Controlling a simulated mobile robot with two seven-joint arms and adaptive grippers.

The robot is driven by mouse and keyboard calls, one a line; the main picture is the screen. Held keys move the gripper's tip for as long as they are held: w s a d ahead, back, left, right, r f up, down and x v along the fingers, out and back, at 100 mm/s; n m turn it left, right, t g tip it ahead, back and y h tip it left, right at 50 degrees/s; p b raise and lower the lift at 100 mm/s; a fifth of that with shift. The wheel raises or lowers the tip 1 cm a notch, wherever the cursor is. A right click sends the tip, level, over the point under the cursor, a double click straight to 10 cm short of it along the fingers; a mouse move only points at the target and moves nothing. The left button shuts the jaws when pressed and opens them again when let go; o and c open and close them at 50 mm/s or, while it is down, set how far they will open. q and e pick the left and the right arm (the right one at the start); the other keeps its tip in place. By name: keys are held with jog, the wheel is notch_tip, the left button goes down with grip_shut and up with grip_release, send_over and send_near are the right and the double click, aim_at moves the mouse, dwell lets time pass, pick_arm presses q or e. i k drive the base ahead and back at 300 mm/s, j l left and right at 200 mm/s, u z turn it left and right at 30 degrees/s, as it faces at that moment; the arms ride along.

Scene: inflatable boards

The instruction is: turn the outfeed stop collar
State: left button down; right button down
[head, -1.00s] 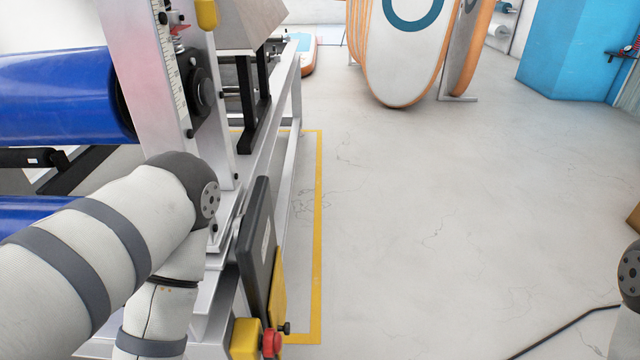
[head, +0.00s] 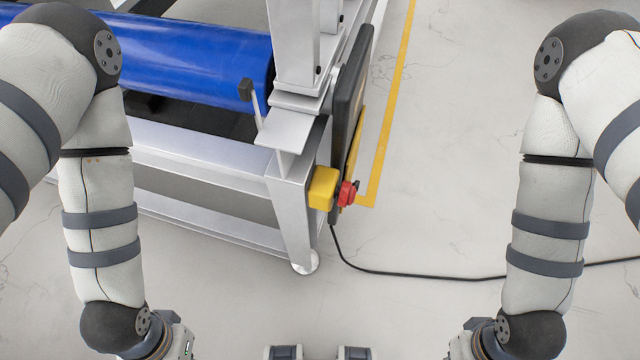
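I cannot make out a stop collar for certain in the head view. The machine's white metal frame (head: 215,150) holds a large blue roller (head: 150,50). A short lever with a black knob (head: 246,90) stands up by the roller's right end, at the frame's near corner. My two arms hang at the left and right sides of the view with their wrists at the bottom edge. The grippers themselves are below the picture, so their fingers are hidden.
A yellow box (head: 323,188) with a red button (head: 347,193) sits on the frame's corner, beside a dark panel (head: 350,85). A black cable (head: 430,274) runs across the floor to the right. The floor (head: 450,120) right of the yellow line (head: 388,120) is clear.

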aim_at(343, 195)
jog(key=k+l+u, duration=0.25)
jog(key=l, duration=0.15)
jog(key=l+u, duration=0.2)
jog(key=l, duration=0.2)
jog(key=k+l+u, duration=0.25)
